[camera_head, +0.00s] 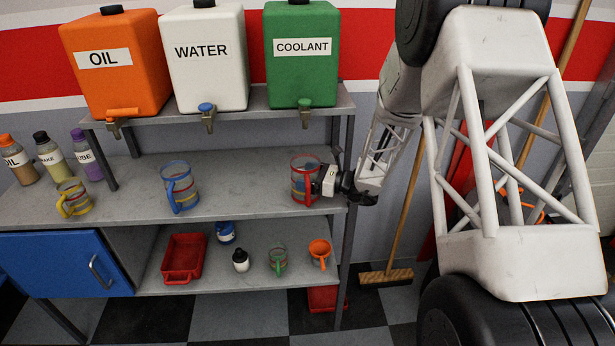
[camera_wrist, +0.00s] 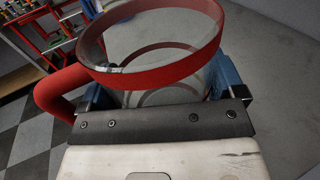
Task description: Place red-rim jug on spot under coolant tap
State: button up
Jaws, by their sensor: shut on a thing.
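The red-rim jug (camera_head: 304,182), clear with a red rim and red handle, is upright at the right end of the middle shelf, below the coolant tap (camera_head: 304,112). In the wrist view the jug (camera_wrist: 150,65) is close up, its red handle at the left. My gripper (camera_head: 325,182) comes in from the right and is shut on the jug; in the wrist view blue pads of my gripper (camera_wrist: 155,95) sit on both sides of it. The green coolant tank (camera_head: 302,75) stands on the top shelf. I cannot tell whether the jug's base touches the shelf.
A blue-rim jug (camera_head: 180,187) stands mid-shelf, a yellow-rim jug (camera_head: 72,198) further left. A shelf post (camera_head: 349,150) is close to my gripper. The middle shelf (camera_head: 240,185) is clear between the blue and red jugs.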

jog(key=shift+f, duration=0.1)
jog(key=o, duration=0.8)
jog(key=shift+o, duration=0.2)
jog(key=shift+v, duration=6)
